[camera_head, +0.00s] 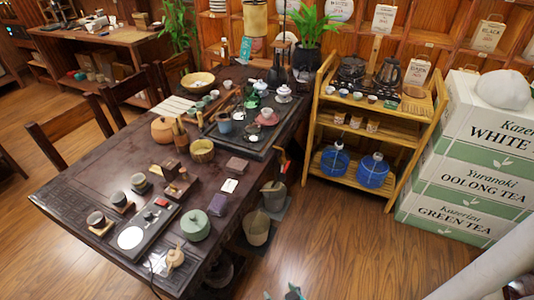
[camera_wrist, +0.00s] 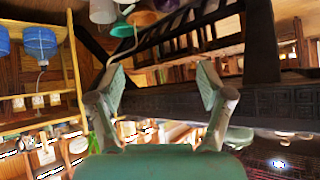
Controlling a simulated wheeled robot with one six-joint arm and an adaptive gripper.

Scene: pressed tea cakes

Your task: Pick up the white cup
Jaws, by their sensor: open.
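Small pale cups (camera_head: 357,96) stand in a row on the top shelf of the bamboo cart in the head view. A white lidded cup (camera_head: 283,94) stands at the far end of the dark table's tea tray. I cannot tell which of these is the white cup. My gripper (camera_wrist: 162,85) is open, with its two fingers spread and nothing between them in the wrist view. In the head view only a small part of it shows at the bottom edge, over the floor, well away from the cups. The wrist view looks upside down and shows no clear white cup.
The dark table (camera_head: 90,190) holds several teapots, cups and a tray. The bamboo cart (camera_head: 390,200) carries kettles and blue bottles (camera_head: 334,160). Grey buckets (camera_head: 257,228) stand beside the table. Tea boxes (camera_head: 470,180) are stacked at right. The wooden floor (camera_head: 330,240) in front is open.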

